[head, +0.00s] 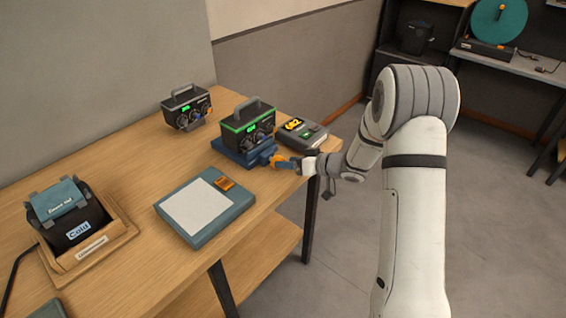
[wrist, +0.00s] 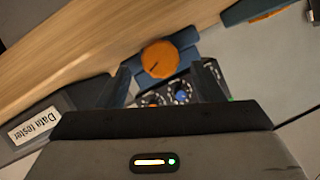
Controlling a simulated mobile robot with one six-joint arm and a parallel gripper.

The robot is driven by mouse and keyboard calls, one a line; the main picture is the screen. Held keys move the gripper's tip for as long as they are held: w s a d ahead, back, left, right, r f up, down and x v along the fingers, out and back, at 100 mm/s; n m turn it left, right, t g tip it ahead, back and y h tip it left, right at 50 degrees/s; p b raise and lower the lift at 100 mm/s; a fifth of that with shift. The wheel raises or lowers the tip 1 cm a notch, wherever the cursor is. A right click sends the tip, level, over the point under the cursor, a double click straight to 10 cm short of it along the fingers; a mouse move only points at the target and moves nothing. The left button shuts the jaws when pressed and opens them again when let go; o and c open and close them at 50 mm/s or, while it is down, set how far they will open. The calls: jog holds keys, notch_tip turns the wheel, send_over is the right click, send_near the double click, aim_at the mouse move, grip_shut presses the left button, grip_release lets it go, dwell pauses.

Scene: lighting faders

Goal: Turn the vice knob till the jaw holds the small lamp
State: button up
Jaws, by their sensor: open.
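The orange vice knob (wrist: 160,59) is on the front of a blue vice (head: 232,153); the knob also shows in the head view (head: 276,158). A dark box (head: 247,130) with a carrying handle, green top edge and dials stands upright at the vice. I cannot pick out a separate small lamp, nor tell whether the jaw touches the box. My gripper (head: 286,164) is at the knob, by the table's right edge. In the wrist view its open fingers (wrist: 165,82) lie either side of the knob's line; contact is not clear.
The data tester (head: 301,134) stands close behind my gripper. A similar handled box (head: 186,107) is farther back. A blue board with white paper (head: 205,208) lies in front, and a wooden tray (head: 118,238) with a dark container is at left. Bare tabletop lies between them.

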jog(key=v, duration=0.4)
jog(key=shift+s+d+r, duration=0.1)
jog(key=shift+s+d, duration=0.1)
jog(key=shift+d, duration=0.1)
jog(key=a+f+n+t+p, duration=0.1)
jog(key=w+a+f+n+t+y+p, duration=0.1)
jog(key=a+t+p, duration=0.1)
jog(key=w+a+f+n+t+y+p, duration=0.1)
jog(key=a+n, duration=0.1)
jog(key=shift+w+a+f, duration=0.15)
jog(key=shift+a+f, duration=0.1)
jog(key=shift+f, duration=0.15)
dwell(0.6)
jog(key=shift+c, duration=0.3)
jog(key=c, duration=0.9)
